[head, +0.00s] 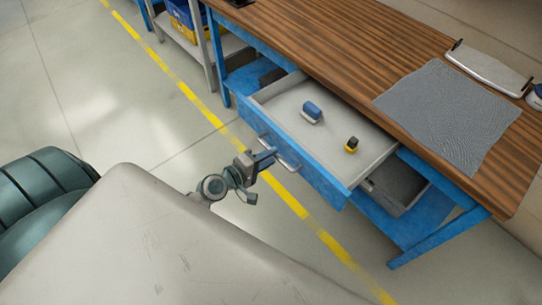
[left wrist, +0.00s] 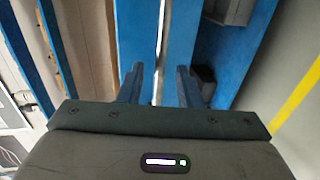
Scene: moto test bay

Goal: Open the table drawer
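The table drawer (head: 325,185) has a blue front and a pale inside. It is pulled well out from under the wooden tabletop in the head view. Its metal bar handle (head: 288,158) is on the front; in the left wrist view the handle (left wrist: 160,50) is a thin bright strip. My left gripper (head: 266,159) is at the drawer front, by the handle. In the left wrist view its two fingers (left wrist: 160,85) stand apart on either side of the strip, with gaps visible. I cannot tell whether they touch it. My right gripper is not in view.
A grey mat (head: 447,112) and a white tray (head: 490,70) lie on the tabletop (head: 345,45). A shelf with bins stands at the upper left. The floor left of the drawer is clear.

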